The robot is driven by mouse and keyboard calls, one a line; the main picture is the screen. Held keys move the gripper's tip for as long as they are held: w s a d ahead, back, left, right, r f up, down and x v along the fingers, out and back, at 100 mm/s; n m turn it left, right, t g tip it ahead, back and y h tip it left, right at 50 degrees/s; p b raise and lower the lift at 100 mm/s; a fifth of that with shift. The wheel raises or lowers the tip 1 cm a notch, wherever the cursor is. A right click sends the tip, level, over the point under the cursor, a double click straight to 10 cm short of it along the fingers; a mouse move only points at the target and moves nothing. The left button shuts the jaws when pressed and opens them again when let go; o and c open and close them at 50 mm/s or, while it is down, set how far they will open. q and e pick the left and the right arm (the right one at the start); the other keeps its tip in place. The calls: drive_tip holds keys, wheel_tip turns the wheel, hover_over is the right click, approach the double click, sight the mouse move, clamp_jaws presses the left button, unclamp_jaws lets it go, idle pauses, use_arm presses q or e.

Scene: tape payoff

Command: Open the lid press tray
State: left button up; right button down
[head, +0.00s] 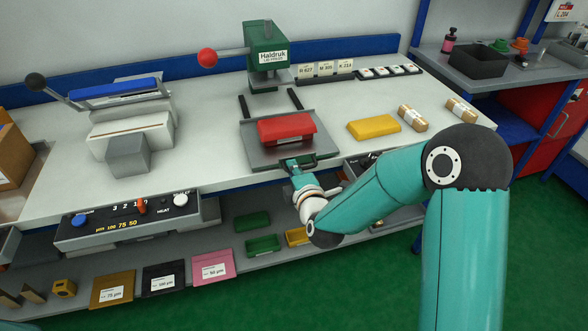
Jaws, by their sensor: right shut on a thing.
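The lid press (264,58) is a green column labelled Haldruk, with a red-knobbed lever to its left. Its grey tray (256,153) sits forward of the column, towards the table's front edge, with two dark rails (295,99) showing behind it. A red box-like part (286,129) lies on the tray. My right gripper (293,165) is at the dark handle (307,161) on the tray's front edge and is shut on it. The fingertips are small and partly hidden. My left gripper is not in view.
A yellow lid (374,127) and two brown packs (412,117) lie right of the tray. A grey sealer with a blue bar (115,88) stands left. A control panel (125,220) juts from the front. A lower shelf holds green bins (262,244) and coloured packets.

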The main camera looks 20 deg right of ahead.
drive_tip(key=c, duration=1.5)
unclamp_jaws()
drive_tip(key=shift+f, duration=0.25)
drive_tip(key=shift+c, duration=0.2)
drive_tip(key=shift+r, duration=0.1)
drive_tip(key=v, duration=0.7)
drive_tip(key=shift+s, duration=0.2)
